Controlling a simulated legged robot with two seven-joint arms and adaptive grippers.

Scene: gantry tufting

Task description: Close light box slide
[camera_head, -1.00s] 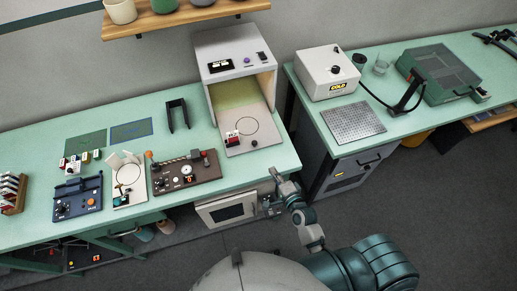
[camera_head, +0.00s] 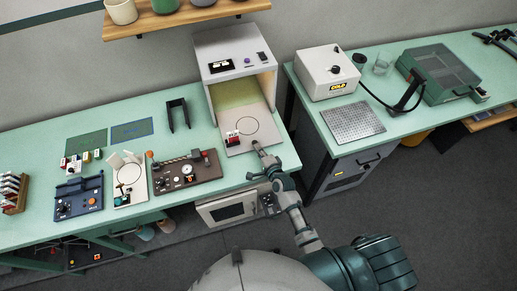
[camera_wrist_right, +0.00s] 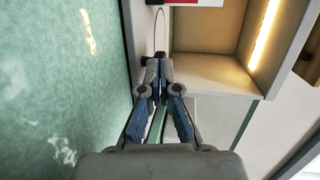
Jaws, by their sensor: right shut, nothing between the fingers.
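The light box (camera_head: 228,52) is a pale grey cabinet with a lit, open front at the back of the left bench. Its slide (camera_head: 240,142) is pulled out in front, with a circle outline, a red and white item (camera_head: 232,138) and a dark knob at its front edge. My right gripper (camera_head: 259,149) is shut and empty, its tip at the slide's front edge by the knob. In the right wrist view the fingers (camera_wrist_right: 157,66) meet in front of the dark knob (camera_wrist_right: 146,60); I cannot tell whether they touch it. My left gripper is not in view.
A brown control panel (camera_head: 184,173) and a black upright bracket (camera_head: 178,115) stand left of the slide. A white-fronted oven (camera_head: 228,208) sits under the bench edge. The right bench holds a white box (camera_head: 327,73) and a perforated plate (camera_head: 353,121).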

